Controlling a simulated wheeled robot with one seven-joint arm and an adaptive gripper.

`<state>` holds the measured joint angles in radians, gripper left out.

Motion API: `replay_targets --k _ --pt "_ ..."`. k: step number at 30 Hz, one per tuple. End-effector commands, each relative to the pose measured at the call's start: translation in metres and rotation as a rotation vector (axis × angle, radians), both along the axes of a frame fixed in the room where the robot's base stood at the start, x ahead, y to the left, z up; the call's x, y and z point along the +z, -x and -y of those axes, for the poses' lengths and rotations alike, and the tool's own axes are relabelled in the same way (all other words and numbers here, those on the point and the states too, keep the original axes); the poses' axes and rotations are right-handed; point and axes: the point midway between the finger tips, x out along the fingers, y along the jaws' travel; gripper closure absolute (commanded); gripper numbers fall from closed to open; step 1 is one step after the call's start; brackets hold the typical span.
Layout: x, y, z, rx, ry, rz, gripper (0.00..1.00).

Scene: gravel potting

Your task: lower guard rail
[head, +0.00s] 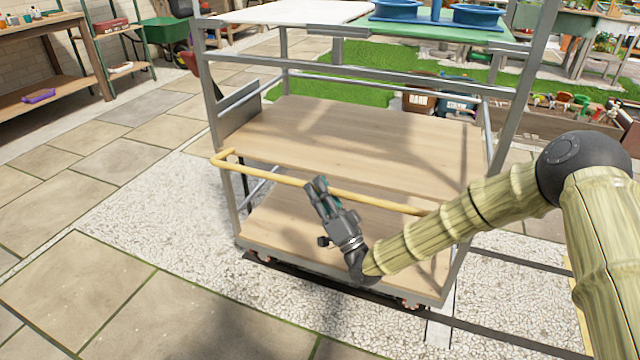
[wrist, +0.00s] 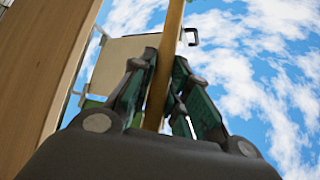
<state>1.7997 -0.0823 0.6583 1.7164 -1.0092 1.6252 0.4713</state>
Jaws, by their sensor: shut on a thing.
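The guard rail (head: 262,174) is a yellow bar along the near side of the metal trolley, with a bent left end at the trolley's left post. It sits between the middle and bottom wooden shelves, at about the height of the middle shelf's front edge. My gripper (head: 317,184) is shut on the rail near its middle. In the wrist view the rail (wrist: 174,30) runs between the two fingers (wrist: 165,85). The rail's right end is partly hidden behind my arm.
The trolley has a middle shelf (head: 370,140) and a bottom shelf (head: 290,225), both bare. Its top holds blue pots (head: 478,15) on a green surface. The trolley stands on dark rails (head: 510,335) over gravel. A wooden bench (head: 50,100) stands far left. Paving at the front left is clear.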

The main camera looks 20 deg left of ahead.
Motion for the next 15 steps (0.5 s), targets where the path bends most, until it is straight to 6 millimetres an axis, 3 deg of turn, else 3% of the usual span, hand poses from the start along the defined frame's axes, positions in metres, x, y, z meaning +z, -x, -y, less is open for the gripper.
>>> replay_targets --k 15 --pt "-0.018 -0.001 0.000 -0.004 0.000 -0.002 1.00"
